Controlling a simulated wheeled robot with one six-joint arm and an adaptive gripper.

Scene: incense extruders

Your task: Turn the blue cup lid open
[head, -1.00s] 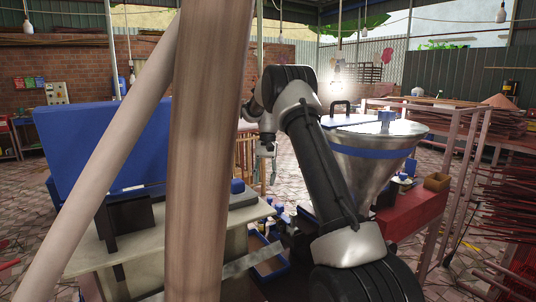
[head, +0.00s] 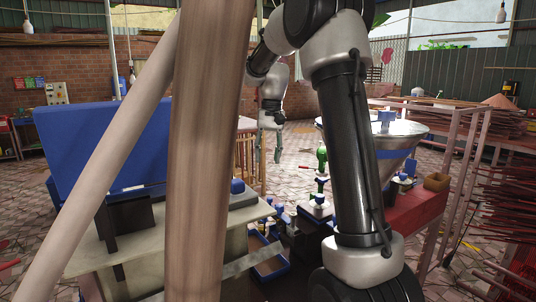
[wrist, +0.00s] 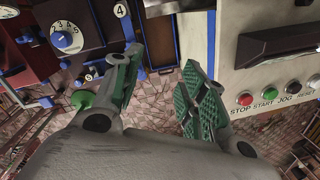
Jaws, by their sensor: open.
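A silver cone-shaped hopper (head: 400,133) with a blue band stands right of my arm in the head view. A blue piece (head: 385,119) shows at its top; my arm hides much of its left side. No blue lid can be told for certain as the cup lid. My gripper (head: 270,150) hangs fingers down left of the hopper, apart from it. In the wrist view my gripper (wrist: 162,60) is open, with green pads and nothing between them.
A button panel (wrist: 274,92) is at right in the wrist view. A wooden post (head: 207,150) blocks the left-middle head view. Racks of sticks fill the right.

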